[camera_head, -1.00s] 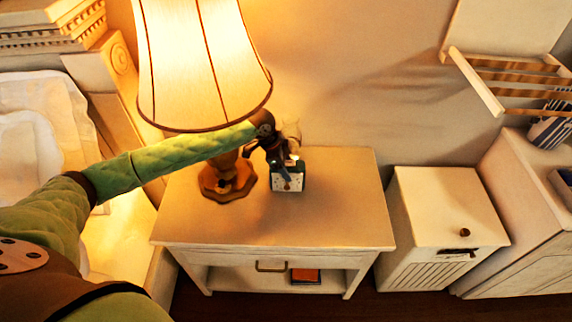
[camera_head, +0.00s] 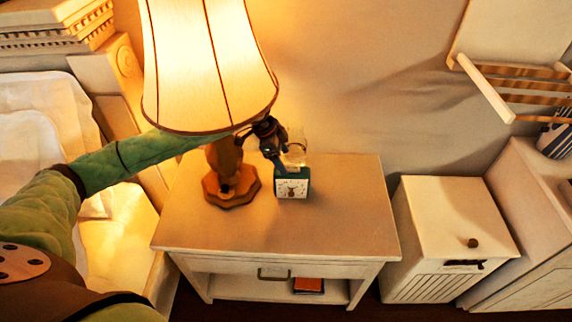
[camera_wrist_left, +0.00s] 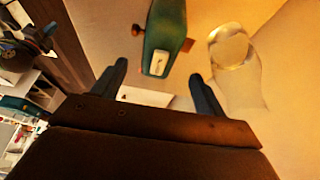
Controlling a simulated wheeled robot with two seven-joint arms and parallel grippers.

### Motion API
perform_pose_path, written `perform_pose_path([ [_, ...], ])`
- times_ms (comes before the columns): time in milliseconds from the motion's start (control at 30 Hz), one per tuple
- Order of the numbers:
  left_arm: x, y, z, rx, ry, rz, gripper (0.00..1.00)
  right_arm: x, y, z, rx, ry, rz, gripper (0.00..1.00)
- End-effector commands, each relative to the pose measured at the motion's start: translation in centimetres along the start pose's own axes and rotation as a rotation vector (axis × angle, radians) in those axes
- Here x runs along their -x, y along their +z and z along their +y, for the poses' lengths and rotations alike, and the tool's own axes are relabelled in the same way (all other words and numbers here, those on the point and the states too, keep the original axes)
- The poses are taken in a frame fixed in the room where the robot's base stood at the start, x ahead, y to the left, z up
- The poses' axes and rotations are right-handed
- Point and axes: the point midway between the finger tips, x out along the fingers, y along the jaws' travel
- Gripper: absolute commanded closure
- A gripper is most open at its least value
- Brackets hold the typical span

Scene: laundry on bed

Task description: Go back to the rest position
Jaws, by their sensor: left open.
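My left gripper (camera_head: 274,160) is open and reaches in behind the lamp, just above and behind a small green clock with a white face (camera_head: 292,187). The clock stands upright on the nightstand (camera_head: 330,222). In the left wrist view the clock (camera_wrist_left: 164,38) shows beyond the gap between the two dark fingers (camera_wrist_left: 159,72), with nothing seen held. Whether a finger touches the clock is unclear. A clear glass (camera_head: 297,150) stands behind the clock, and it also shows right of the fingers in the wrist view (camera_wrist_left: 236,72). My right gripper is not in view.
The lit lamp (camera_head: 208,60) stands close to my left forearm, its shade partly covering the arm. The bed (camera_head: 40,150) is at left. A white cabinet (camera_head: 455,220) stands right of the nightstand.

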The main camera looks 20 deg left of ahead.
Motion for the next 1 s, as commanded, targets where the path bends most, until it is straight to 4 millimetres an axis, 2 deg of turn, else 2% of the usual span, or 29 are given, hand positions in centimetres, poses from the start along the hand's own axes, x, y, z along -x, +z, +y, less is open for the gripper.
perform_pose_path([
  [633, 0.4, 0.0, 0.0, 0.001, -0.001, 0.002, 0.28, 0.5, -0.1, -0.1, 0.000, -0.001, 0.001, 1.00],
  [1000, -1.7, -0.6, 0.0, 0.040, -0.069, 0.068, 0.28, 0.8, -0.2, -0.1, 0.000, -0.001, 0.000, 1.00],
])
